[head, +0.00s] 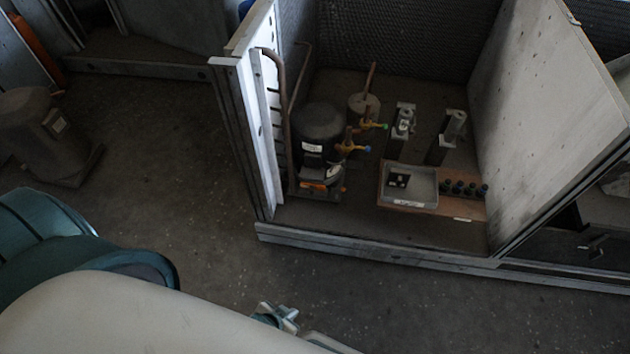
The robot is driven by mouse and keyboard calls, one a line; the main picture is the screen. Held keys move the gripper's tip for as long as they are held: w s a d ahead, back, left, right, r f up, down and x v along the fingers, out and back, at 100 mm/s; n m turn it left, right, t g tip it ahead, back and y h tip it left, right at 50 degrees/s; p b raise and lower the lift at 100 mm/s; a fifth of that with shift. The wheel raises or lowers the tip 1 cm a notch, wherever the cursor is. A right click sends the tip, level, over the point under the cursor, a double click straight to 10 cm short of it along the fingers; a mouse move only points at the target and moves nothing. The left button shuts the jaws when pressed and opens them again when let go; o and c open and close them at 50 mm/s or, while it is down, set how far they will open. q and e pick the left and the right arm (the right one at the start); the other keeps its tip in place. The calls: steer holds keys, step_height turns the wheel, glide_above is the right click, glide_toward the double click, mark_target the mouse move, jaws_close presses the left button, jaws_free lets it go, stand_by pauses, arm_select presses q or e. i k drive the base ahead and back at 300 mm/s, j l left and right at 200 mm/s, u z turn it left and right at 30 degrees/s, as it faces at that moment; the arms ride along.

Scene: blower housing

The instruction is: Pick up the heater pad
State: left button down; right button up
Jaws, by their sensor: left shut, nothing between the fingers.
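No heater pad can be made out for sure. A small dark block (399,180) with pale marks lies in a shallow grey tray (425,201) inside the open metal housing; I cannot tell whether it is the pad. My left gripper (283,316) shows at the bottom of the head view, partly hidden by my pale arm. It is shut and empty, over the floor in front of the housing and well apart from the tray. My right gripper is not in view.
The housing has a low front rail (370,257), a left post and a tall right panel (560,110). Inside stand a black compressor (321,128) with copper pipes, valves and two upright brackets. Several dark caps (463,188) sit right of the tray. The floor in front is clear.

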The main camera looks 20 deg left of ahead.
mark_target(312, 186)
steer(key=i+l, duration=0.3)
steer(key=i+l+u, duration=0.1)
steer(key=i+l, duration=0.2)
steer(key=l, duration=0.25)
steer(key=u, duration=1.6)
